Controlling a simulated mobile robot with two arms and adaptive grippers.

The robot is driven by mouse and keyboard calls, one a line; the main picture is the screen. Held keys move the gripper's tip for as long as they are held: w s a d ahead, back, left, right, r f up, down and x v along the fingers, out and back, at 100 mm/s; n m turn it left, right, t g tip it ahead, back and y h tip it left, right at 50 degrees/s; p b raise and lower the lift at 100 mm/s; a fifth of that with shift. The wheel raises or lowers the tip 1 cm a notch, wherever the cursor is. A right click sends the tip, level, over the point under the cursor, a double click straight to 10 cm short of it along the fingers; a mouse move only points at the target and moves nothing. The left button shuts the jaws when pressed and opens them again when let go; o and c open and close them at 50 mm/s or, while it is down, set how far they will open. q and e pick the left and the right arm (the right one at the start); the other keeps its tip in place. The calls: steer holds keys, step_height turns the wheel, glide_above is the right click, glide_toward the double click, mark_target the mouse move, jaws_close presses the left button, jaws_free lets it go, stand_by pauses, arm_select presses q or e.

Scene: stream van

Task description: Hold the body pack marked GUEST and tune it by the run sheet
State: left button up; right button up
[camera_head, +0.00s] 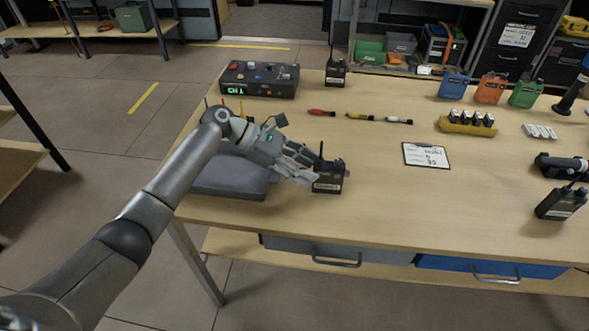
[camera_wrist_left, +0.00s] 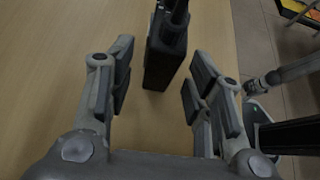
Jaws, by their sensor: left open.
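A black body pack (camera_head: 328,180) with a stub antenna and a pale label stands upright near the front of the table. My left gripper (camera_head: 304,166) is open beside it, with fingers reaching to its left side. In the left wrist view the dark pack (camera_wrist_left: 165,62) stands between the two open fingers (camera_wrist_left: 160,75), toward their tips, with gaps on both sides. Another black pack (camera_head: 336,73) stands at the back, and a third (camera_head: 561,204) at the right. Their labels are too small to read. The run sheet (camera_head: 426,156) lies on a clipboard mid-table. My right gripper is out of view.
A control box (camera_head: 259,80) with a green display stands at the back left. A grey pad (camera_head: 232,178) lies beneath my left arm. Marker-like sticks, a yellow battery holder (camera_head: 467,126) and coloured containers (camera_head: 491,88) lie further back.

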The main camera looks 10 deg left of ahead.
mark_target(322, 176)
arm_select(q)
steer(key=shift+d+f+b, duration=0.45)
steer(key=shift+f+b, duration=0.05)
steer(key=shift+f, duration=0.15)
steer(key=shift+d+p, duration=0.8)
steer(key=shift+p, duration=0.05)
steer(key=shift+x, duration=0.95)
steer(key=shift+f, duration=0.25)
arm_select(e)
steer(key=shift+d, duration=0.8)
